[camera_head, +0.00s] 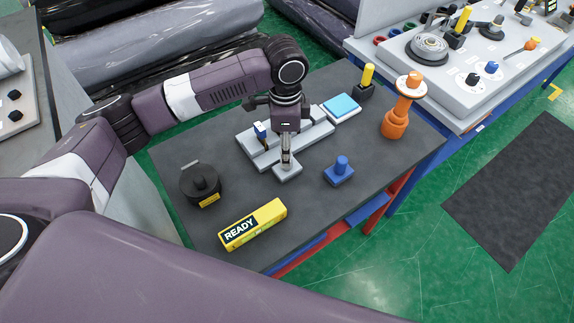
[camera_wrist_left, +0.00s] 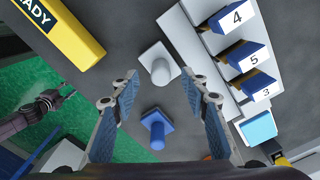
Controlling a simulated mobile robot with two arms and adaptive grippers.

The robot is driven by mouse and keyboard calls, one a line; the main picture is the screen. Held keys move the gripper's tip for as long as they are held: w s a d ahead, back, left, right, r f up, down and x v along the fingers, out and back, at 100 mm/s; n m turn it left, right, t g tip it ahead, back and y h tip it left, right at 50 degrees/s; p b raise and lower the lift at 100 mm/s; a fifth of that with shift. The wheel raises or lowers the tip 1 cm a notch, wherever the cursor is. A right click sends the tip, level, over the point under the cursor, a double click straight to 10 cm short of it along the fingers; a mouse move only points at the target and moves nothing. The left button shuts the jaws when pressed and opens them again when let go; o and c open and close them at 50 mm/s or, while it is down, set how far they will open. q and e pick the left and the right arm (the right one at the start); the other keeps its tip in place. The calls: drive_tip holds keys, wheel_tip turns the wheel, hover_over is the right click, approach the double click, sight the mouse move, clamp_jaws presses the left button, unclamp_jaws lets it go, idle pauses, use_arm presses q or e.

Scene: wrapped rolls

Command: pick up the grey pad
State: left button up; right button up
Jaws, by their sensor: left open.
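The grey pad (camera_head: 288,174) is a small light square plate with a knob on top, lying on the dark table. It also shows in the left wrist view (camera_wrist_left: 151,54), just beyond my fingertips and roughly centred between them. My left gripper (camera_head: 287,160) points down over the pad and hides part of its knob in the head view. In the left wrist view my left gripper (camera_wrist_left: 160,78) is open, with a finger on each side and nothing held. My right gripper (camera_wrist_left: 62,96) shows small at the left of that view; its jaws are too small to read.
A blue knobbed pad (camera_head: 339,176) lies right of the grey pad. A light rack (camera_head: 256,152) with numbered blue blocks stands behind. A yellow READY box (camera_head: 252,224), a black round pot (camera_head: 201,186) and an orange post (camera_head: 396,122) stand around. Bare table lies in front.

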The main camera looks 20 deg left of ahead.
sight(283, 175)
use_arm(q)
wheel_tip(283, 175, down, 4)
drive_tip(key=shift+f+p, duration=0.1)
drive_tip(key=shift+p, duration=0.4)
drive_tip(key=shift+c, duration=0.7)
clamp_jaws()
